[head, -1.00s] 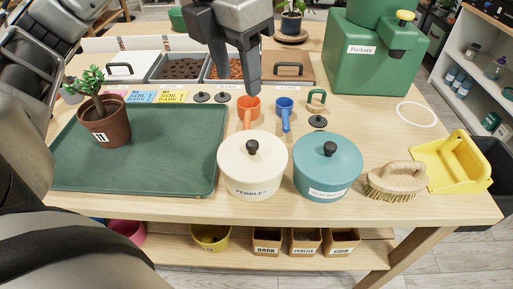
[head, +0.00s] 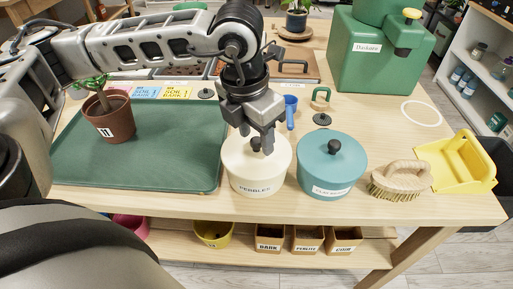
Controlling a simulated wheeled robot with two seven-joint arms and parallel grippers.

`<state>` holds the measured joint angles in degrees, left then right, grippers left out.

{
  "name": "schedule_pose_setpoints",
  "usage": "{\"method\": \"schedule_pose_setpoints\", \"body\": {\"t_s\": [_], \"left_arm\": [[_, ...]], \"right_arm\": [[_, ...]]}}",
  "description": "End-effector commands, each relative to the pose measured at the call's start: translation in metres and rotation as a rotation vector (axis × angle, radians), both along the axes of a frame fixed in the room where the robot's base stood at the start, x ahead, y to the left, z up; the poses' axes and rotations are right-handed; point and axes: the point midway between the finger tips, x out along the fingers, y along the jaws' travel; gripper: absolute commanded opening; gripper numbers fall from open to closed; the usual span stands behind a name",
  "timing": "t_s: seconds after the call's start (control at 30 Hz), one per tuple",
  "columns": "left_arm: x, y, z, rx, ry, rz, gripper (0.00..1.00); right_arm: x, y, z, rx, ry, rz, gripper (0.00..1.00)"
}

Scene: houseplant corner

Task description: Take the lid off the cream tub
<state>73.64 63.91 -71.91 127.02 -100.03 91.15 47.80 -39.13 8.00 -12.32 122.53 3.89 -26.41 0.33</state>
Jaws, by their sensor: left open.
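The cream tub (head: 257,183) is labelled PEBBLES and stands on the table, right of the green tray. Its cream lid (head: 238,152) is on it, with a dark round knob (head: 255,143) on top. My left gripper (head: 260,147) points down over the lid, its fingers open at the knob. Whether the fingers touch the knob I cannot tell. The gripper and arm hide part of the lid and the things behind it. My right gripper is not in view.
A teal lidded tub (head: 331,168) stands close on the right. A brush (head: 400,180) and a yellow dustpan (head: 462,163) lie further right. A potted plant (head: 109,118) stands on the green tray (head: 150,165). Bare table lies around the white ring (head: 421,113).

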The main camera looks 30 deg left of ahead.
Motion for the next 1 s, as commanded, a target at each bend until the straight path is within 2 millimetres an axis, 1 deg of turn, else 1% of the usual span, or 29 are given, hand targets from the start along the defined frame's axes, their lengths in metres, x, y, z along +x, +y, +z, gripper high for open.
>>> {"method": "schedule_pose_setpoints", "body": {"t_s": [0.1,0.27,0.37,0.4,0.43,0.47,0.77,0.87,1.0], "left_arm": [[0.001,0.000,-0.005,0.000,0.000,0.000,0.47],[0.001,0.000,-0.005,0.000,-0.001,0.001,0.47],[0.001,0.000,-0.005,0.000,-0.001,0.000,0.22],[0.001,0.000,-0.005,0.000,-0.001,0.001,0.11],[0.001,0.000,-0.005,0.000,-0.001,0.001,0.03],[0.001,0.000,-0.005,0.000,-0.001,0.001,0.00],[0.001,0.000,-0.004,-0.001,-0.002,0.001,0.00],[0.001,0.000,0.001,0.000,-0.003,0.001,0.00],[0.002,0.000,0.015,0.000,-0.005,0.001,0.00]], "right_arm": [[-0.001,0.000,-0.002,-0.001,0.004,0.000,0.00],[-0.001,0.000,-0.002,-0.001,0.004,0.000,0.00],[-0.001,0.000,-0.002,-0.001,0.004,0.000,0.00],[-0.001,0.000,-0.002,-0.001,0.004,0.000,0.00],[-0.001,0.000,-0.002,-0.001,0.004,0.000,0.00],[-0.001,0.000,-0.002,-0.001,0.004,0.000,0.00],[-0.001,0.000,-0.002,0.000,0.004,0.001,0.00],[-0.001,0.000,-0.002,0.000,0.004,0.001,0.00],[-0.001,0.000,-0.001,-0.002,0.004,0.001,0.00]]}}
